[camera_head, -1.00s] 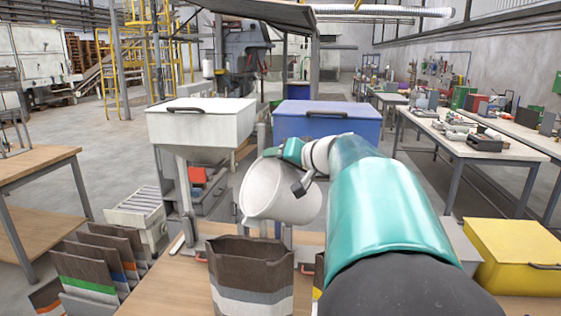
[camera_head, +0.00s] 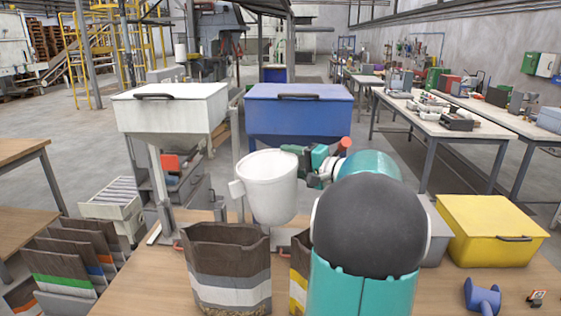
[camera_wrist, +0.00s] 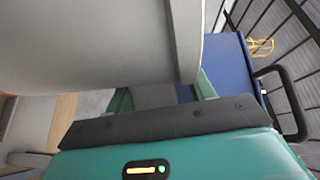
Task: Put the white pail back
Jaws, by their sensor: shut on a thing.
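The white pail (camera_head: 270,187) is held upright in the air above the workbench, in front of the blue hopper. My gripper (camera_head: 300,158) is shut on it at its upper right side. In the wrist view the pail's grey-white wall (camera_wrist: 100,40) fills the upper left, and the gripper (camera_wrist: 165,98) is close against it. The exact grip point on the pail is hidden. A spout or handle sticks out at the pail's left side in the head view.
An open brown bag (camera_head: 228,265) stands below and left of the pail, and another bag is partly hidden by my arm. The white hopper (camera_head: 170,108) and blue hopper (camera_head: 298,112) stand behind. A yellow bin (camera_head: 490,230) and a blue spool-like object (camera_head: 482,297) are at right.

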